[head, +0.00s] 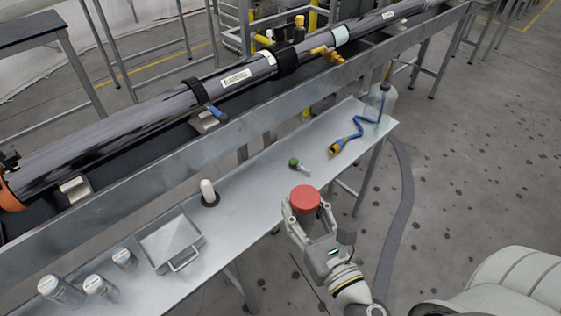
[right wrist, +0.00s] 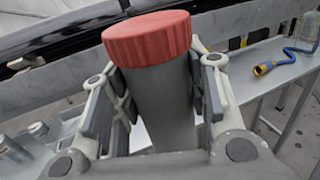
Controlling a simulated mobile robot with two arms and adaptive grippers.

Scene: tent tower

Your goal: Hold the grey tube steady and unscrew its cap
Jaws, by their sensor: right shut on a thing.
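A grey tube (right wrist: 161,108) with a ribbed red cap (right wrist: 148,37) stands between the fingers of my right gripper (right wrist: 160,98) in the right wrist view. The fingers are shut on the tube's body below the cap. The cap sits on the tube's top end. In the head view my right gripper (head: 306,220) is at the shelf's front edge, and the red cap (head: 305,198) shows from above; the tube under it is mostly hidden. My left gripper is not in view.
A long metal shelf (head: 255,205) carries a tray (head: 170,240), several grey canisters (head: 62,291), a white cylinder on a dark base (head: 208,190), a small green-capped item (head: 294,162), a blue hose (head: 352,130) and a clear bottle (head: 381,100). A long dark tube (head: 130,119) lies behind.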

